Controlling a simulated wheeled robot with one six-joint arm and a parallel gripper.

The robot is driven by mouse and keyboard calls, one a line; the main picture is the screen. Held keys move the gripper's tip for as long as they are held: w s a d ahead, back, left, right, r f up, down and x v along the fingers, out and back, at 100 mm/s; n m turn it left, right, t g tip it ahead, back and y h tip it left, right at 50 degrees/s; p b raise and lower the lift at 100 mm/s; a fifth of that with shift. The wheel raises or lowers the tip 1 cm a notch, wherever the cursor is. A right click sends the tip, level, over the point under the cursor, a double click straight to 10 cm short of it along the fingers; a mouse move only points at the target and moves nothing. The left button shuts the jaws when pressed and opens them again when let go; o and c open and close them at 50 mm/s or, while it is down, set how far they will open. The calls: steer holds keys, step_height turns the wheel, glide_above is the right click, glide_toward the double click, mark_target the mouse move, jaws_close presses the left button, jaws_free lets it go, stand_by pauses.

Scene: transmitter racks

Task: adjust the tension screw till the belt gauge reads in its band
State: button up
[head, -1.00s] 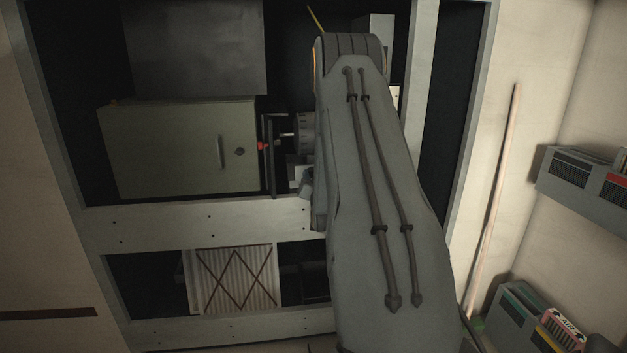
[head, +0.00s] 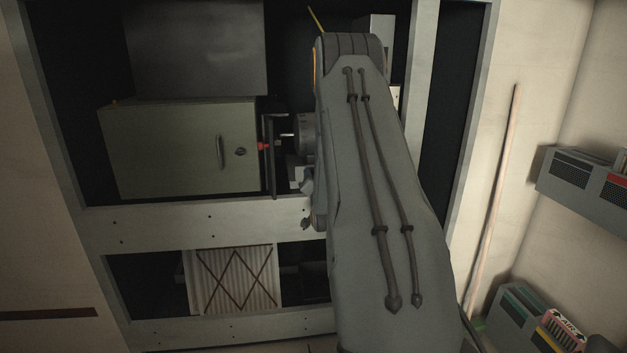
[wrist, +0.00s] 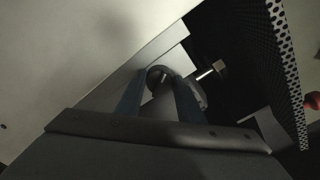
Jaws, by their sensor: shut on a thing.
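In the wrist view my gripper (wrist: 157,103) has its two bluish fingers closed on a grey round-ended part (wrist: 158,78). I cannot tell for sure whether this part is the tension screw. A small bolt with a pale shank and a square-looking head (wrist: 218,68) sticks out to the right of the fingers, apart from them. In the head view my arm covers the gripper and what it holds. A grey ribbed cylinder (head: 303,132) shows partly, left of my arm. I cannot make out the belt, the gauge's face or its band in either view.
A dark perforated guard (wrist: 283,65) stands right of the fingers, with a red knob (wrist: 312,101) beyond it. A grey-green cabinet (head: 170,150) sits left of my arm. A pale rack beam (head: 170,225) runs below. Wall units (head: 585,180) stand far right.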

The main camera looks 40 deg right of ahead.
steer(key=o, duration=1.1)
steer(key=shift+c, duration=0.2)
steer(key=v, duration=0.8)
steer(key=shift+d, duration=0.1)
